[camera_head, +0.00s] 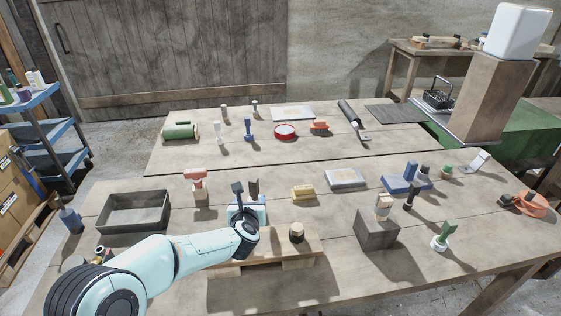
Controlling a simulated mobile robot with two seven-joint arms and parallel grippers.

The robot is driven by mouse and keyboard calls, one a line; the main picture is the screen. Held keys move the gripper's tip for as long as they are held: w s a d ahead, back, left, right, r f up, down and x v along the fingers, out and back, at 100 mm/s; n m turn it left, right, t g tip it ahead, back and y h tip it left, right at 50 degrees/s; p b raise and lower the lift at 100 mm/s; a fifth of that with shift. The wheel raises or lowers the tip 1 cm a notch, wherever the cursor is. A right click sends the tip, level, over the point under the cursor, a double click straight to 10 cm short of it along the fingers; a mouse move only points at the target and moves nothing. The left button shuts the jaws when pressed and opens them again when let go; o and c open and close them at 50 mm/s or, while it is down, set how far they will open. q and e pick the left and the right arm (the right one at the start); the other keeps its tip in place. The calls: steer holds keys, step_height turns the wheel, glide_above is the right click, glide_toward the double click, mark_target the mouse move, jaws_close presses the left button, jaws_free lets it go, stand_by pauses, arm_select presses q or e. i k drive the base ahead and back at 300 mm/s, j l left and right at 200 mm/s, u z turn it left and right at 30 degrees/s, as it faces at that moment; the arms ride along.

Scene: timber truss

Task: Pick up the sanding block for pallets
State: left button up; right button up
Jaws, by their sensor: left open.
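A small yellow block (303,192) lies on the near work table (300,222), right of my left gripper; it may be the sanding block, but I cannot tell for certain. An orange-red block-like tool (319,127) lies on the far table. My left gripper (246,188) is open over the near table, its two dark fingers apart and nothing visible between them. The yellow block is apart from the fingers. A pallet-like board on blocks (285,247) lies partly under my left arm, with a small dark-topped wooden block (296,231) on it. My right gripper is out of view.
A dark open tray (133,228) stands left of the gripper. A grey cube (377,232), blue block tool (405,181) and grey pad (346,178) are to the right. Bare tabletop lies around the yellow block.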

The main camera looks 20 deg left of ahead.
mark_target(300, 193)
steer(key=k+l, duration=0.25)
steer(key=k, duration=0.2)
steer(key=k+l, duration=0.2)
steer(key=k, duration=0.3)
